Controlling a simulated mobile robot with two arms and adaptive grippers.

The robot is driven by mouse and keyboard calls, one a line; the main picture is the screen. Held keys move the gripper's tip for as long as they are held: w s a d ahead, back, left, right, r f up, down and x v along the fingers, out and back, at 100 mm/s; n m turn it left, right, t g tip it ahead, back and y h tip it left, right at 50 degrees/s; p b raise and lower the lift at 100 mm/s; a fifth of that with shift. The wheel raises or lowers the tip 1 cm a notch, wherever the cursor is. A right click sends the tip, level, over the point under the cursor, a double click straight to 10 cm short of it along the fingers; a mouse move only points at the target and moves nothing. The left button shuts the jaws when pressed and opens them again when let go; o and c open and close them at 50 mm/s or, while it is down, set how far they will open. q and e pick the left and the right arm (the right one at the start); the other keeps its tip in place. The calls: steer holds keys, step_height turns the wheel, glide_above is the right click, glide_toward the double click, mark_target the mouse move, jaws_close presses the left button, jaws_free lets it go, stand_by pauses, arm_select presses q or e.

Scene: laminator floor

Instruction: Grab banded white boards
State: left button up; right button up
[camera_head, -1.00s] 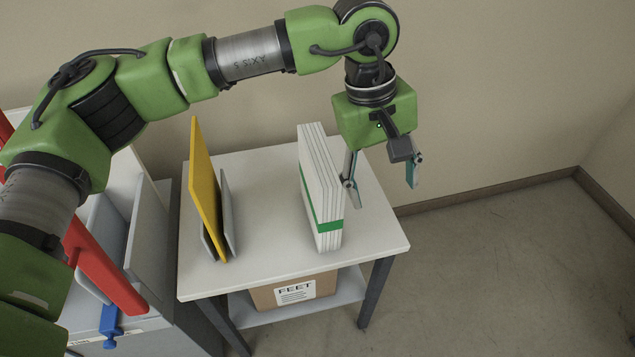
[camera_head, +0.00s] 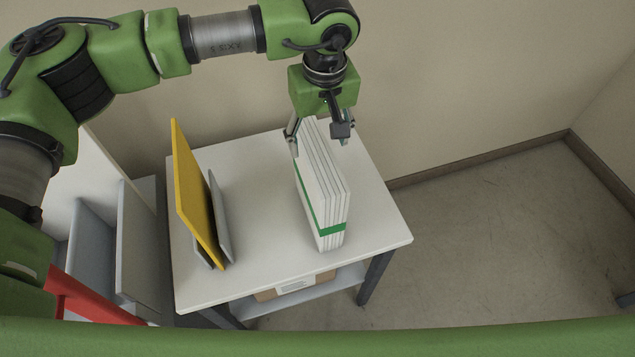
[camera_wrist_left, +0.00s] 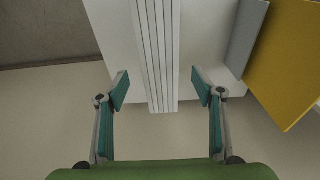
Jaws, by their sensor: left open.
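The banded white boards (camera_head: 322,190) stand upright as a stack on the white table, with a green band (camera_head: 331,230) around their lower part. My left gripper (camera_head: 317,142) is above the far end of the stack, pointing down. In the left wrist view the boards (camera_wrist_left: 158,50) lie between the two open fingers (camera_wrist_left: 160,92), with a gap on each side. The fingers do not touch the boards there. My right gripper is not in view.
A yellow board (camera_head: 193,195) leans in a grey holder (camera_head: 221,220) on the left of the white table (camera_head: 375,225). A box sits on the lower shelf. A grey rack (camera_head: 140,240) and a red part (camera_head: 90,300) are at left. The wall is close behind; floor at right is clear.

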mark_target(318, 154)
arm_select(q)
steer(key=shift+w+f, duration=0.15)
steer(key=shift+f, duration=0.25)
steer(key=shift+a+f+p, duration=0.1)
steer(key=shift+f+p, duration=0.85)
steer(key=shift+p, duration=0.15)
steer(key=shift+w+f+p, duration=0.2)
steer(key=shift+f+p, duration=0.35)
steer(key=shift+f, duration=0.65)
steer(key=shift+w+f, duration=0.1)
steer(key=shift+f, duration=0.45)
jaws_close()
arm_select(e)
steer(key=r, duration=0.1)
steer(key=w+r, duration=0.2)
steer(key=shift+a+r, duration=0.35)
